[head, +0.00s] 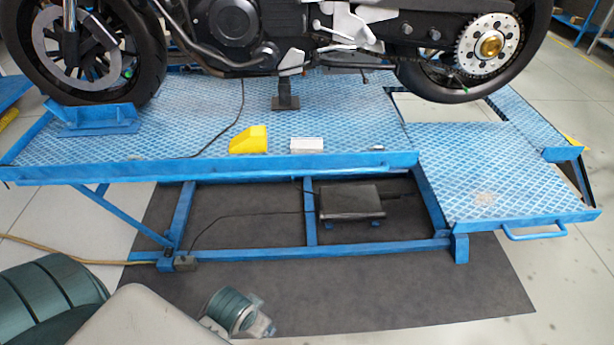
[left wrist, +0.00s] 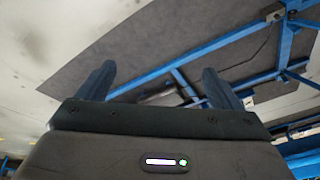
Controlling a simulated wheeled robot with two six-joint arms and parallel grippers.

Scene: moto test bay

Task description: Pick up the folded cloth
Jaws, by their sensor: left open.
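A small white flat-topped block (head: 307,145) lies on the blue lift deck (head: 340,110) near its front edge; it looks like the folded cloth, though its texture is too small to be certain. Nothing touches it. My left arm comes in low at the left of the head view, in front of and below the deck, well apart from the white block. In the left wrist view my left gripper (left wrist: 158,85) has its two fingers wide apart with nothing between them. The white block cannot be made out in that view. My right gripper is not in view.
A yellow wedge (head: 249,140) sits left of the white block, and a small silvery item (head: 376,148) lies to its right. A motorcycle (head: 235,25) stands over the deck. A dark box (head: 350,202) is under the lift. The dark floor mat (head: 400,290) in front is largely clear.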

